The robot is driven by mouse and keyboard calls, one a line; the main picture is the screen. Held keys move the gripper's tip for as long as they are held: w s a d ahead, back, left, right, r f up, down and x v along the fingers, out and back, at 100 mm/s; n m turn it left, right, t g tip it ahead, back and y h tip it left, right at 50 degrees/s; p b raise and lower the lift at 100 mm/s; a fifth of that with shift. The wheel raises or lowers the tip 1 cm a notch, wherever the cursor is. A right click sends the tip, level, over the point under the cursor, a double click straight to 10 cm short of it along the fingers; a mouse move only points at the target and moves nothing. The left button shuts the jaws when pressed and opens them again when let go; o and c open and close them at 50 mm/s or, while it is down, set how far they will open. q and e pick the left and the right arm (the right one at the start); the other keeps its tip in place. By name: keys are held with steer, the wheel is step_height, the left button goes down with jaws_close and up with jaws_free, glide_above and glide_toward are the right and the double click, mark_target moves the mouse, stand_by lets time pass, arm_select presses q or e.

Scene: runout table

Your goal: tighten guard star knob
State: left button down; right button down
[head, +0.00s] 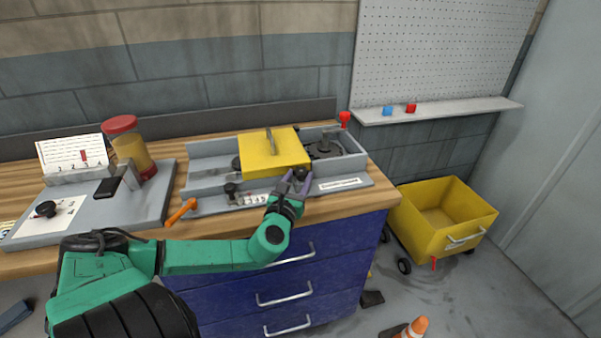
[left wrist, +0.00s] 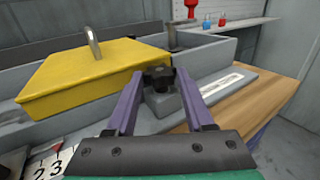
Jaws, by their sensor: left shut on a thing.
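The black star knob (left wrist: 160,77) sits on a grey block at the front right corner of the yellow guard (left wrist: 85,75). In the head view the knob (head: 301,172) shows as a small dark shape by the guard (head: 268,155). My left gripper (head: 296,183) reaches in from the left and is shut on the knob. In the left wrist view its two purple fingers (left wrist: 159,88) stand on either side of the knob. The guard lies flat on the grey runout unit (head: 210,162), its metal handle upright. My right gripper is not in view.
An orange lever (head: 181,211) and a small black knob (head: 231,189) are on the unit's front left. A red-lidded jar (head: 131,150) and a grey board (head: 90,222) are further left. A yellow cart (head: 440,212) stands right of the blue drawers (head: 290,270). A cone (head: 416,327) is on the floor.

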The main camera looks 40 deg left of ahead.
arm_select(q)
steer(key=shift+s+a+m+t+h+p, duration=0.15)
steer(key=shift+m+t+h+p, duration=0.15)
steer(key=shift+m+h+p, duration=0.4)
steer(key=shift+w+a+m+t+h+p, duration=0.1)
steer(key=shift+m+t+h+p, duration=0.25)
steer(key=shift+h, duration=0.65)
steer(key=shift+c, duration=1.4)
jaws_free()
steer(key=shift+d+r, duration=0.1)
